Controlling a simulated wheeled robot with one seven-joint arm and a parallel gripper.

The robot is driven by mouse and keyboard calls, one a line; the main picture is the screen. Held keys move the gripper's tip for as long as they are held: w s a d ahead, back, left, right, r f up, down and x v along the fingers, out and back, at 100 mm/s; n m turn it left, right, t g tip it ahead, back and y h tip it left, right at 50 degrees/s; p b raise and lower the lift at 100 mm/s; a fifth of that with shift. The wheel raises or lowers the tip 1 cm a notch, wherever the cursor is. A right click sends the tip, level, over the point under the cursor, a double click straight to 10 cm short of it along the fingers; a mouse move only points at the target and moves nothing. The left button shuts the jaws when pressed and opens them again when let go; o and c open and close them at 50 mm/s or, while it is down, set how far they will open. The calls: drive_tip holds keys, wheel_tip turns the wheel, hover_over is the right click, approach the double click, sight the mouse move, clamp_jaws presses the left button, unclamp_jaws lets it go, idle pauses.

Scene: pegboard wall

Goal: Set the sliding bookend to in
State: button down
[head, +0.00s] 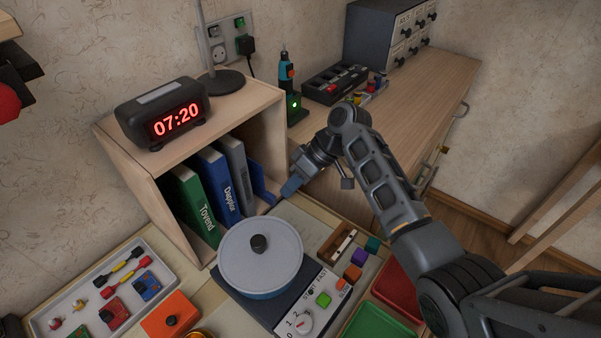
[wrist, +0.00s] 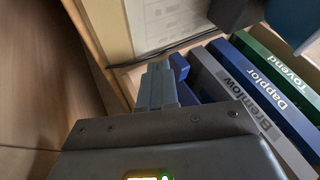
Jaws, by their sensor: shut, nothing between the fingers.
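The sliding bookend is a blue upright plate (head: 262,184) in the open shelf box, just right of the grey book. In the wrist view a blue part of it (wrist: 180,67) shows beside the fingers, partly hidden by them. My gripper (head: 291,187) is shut and empty, at the right front edge of the shelf box, to the right of the bookend. Its closed blue-grey fingers show in the wrist view (wrist: 158,88), very close to the bookend. I cannot tell whether they touch it.
The grey Bremlow book (head: 238,172), blue Dapplor book (head: 218,180) and green Tovend book (head: 193,205) stand in the shelf box (head: 155,205). A clock (head: 162,112) sits on top. A lidded pot (head: 260,262) stands in front on a hotplate.

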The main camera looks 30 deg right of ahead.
sight(273, 203)
drive_tip(key=shift+x, duration=1)
drive_tip(key=a, duration=0.1)
drive_tip(key=s+a+p, duration=0.1)
drive_tip(key=a, duration=0.1)
drive_tip(key=a+p, duration=0.1)
drive_tip(key=shift+s+a+r, duration=0.15)
drive_tip(key=shift+s, duration=0.25)
drive_tip(key=shift+s+a+f, duration=0.15)
drive_tip(key=shift+a+f, duration=0.05)
drive_tip(key=shift+a, duration=0.25)
drive_tip(key=shift+r+p, duration=0.1)
drive_tip(key=shift+p, duration=0.25)
